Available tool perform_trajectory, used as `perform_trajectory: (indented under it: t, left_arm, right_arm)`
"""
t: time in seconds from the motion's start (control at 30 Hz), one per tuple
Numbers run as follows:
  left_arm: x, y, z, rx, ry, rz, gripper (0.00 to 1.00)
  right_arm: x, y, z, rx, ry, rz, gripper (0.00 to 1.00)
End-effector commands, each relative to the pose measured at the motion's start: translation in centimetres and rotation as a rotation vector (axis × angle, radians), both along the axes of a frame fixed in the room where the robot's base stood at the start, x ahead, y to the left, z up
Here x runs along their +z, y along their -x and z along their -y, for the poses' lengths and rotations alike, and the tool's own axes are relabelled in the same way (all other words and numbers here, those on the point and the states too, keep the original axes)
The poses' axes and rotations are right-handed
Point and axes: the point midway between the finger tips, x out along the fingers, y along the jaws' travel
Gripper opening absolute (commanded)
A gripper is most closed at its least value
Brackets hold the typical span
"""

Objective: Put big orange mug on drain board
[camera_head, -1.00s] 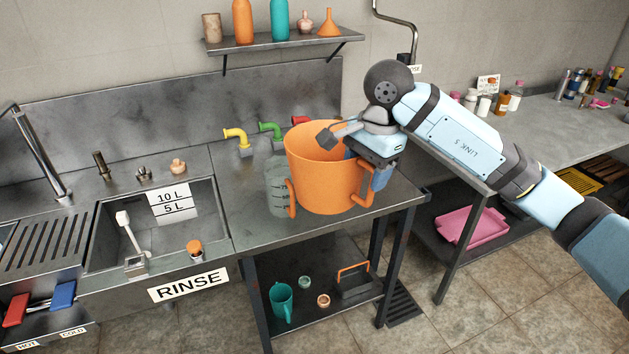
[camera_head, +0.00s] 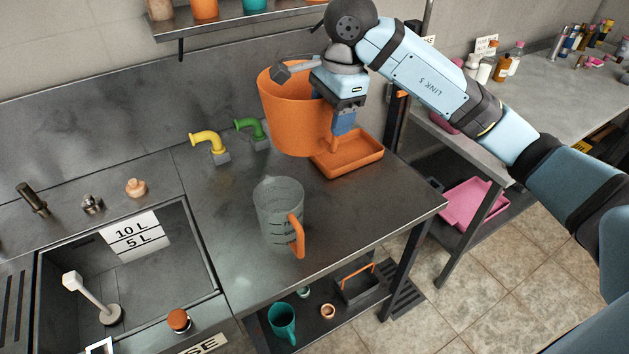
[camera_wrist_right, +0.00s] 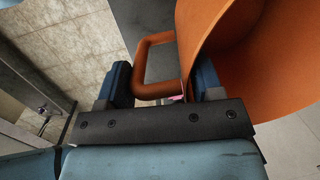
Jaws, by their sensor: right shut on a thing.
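The big orange mug (camera_head: 288,112) is at the back of the metal counter, tilted, with its base overlapping an orange tray in the head view. I cannot tell the gap beneath it. My right gripper (camera_head: 342,125) is at the mug's right side, shut on its handle; the mug (camera_wrist_right: 270,55) and handle (camera_wrist_right: 153,65) also show in the right wrist view, the handle between the fingers. A ribbed drain board (camera_head: 14,300) shows partly at the left edge, beside the sink. My left gripper is not in view.
A clear measuring jug (camera_head: 278,215) with an orange handle stands on the counter in front of the mug. The orange tray (camera_head: 355,160) lies behind it. Yellow (camera_head: 208,142) and green (camera_head: 250,128) taps stand at the back left.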

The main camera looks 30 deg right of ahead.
Motion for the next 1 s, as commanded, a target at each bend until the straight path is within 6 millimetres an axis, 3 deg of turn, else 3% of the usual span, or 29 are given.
perform_trajectory:
  t: [0.3, 0.5, 0.77, 1.0]
  left_arm:
    - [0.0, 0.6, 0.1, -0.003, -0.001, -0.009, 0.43]
    - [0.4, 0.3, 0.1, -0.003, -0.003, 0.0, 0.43]
    - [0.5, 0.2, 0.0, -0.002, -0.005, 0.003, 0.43]
    - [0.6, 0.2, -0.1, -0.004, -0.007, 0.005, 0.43]
  right_arm:
    - [-8.4, 0.2, 0.0, -0.001, 0.0, -0.006, 0.0]
    - [-12.9, 0.1, 0.0, 0.0, 0.0, -0.004, 0.0]
    - [-15.1, 0.1, 0.0, 0.001, 0.0, -0.001, 0.0]
    - [-18.5, 0.1, 0.0, 0.0, 0.0, -0.002, 0.0]
